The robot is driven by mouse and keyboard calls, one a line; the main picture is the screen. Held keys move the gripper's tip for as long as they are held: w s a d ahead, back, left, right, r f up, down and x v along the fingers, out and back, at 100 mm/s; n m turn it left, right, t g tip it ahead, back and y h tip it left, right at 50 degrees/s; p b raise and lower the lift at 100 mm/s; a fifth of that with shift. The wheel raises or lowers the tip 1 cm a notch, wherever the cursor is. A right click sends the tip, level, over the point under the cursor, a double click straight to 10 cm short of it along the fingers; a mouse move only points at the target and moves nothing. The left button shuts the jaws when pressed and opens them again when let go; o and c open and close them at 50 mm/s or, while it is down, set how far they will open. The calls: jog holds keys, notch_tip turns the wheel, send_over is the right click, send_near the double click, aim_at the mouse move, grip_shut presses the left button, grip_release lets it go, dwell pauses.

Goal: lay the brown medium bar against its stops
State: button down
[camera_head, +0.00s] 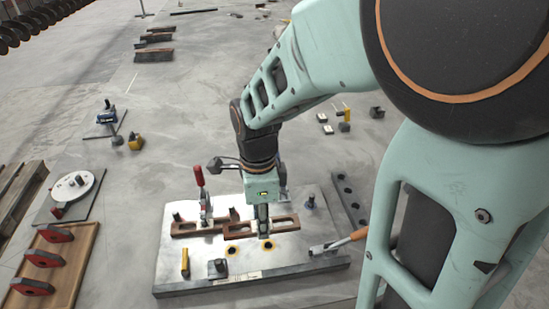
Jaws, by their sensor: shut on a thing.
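A brown slotted bar (285,223) is over the grey metal plate (312,273), to the right of centre. My gripper (264,233) points down and is shut on this bar near its middle, hiding part of it. Another brown piece (185,229) lies to the left, below the red-handled clamp (199,177). The two brown pieces look close end to end; whether they touch is unclear. I cannot tell whether the held bar rests on the plate or touches any stop.
A yellow block (185,262) and a dark block (217,268) stand at the plate's front left. An orange-handled clamp (338,243) is at its right edge. A dark holed bar (350,200) lies beyond. A wooden tray (84,250) with red-and-black pieces is at left.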

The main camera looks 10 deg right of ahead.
jog(key=w+d+f+b, duration=0.2)
jog(key=w+f, duration=0.1)
jog(key=w+d+f+b, duration=0.1)
jog(key=w+d+f, duration=0.2)
jog(key=w+d+f+b, duration=0.2)
jog(key=w+d+f, duration=0.1)
jog(key=w, duration=0.1)
jog(key=shift+d+b, duration=0.15)
jog(key=shift+b, duration=0.2)
jog(key=f, duration=0.1)
jog(key=f+b, duration=0.2)
jog(key=shift+w+d+f, duration=0.1)
jog(key=shift+w+d, duration=0.15)
jog(key=shift+w, duration=0.1)
jog(key=shift+f+b, duration=0.35)
jog(key=shift+b, duration=0.05)
jog(key=shift+f, duration=0.15)
jog(key=c, duration=1.5)
grip_release()
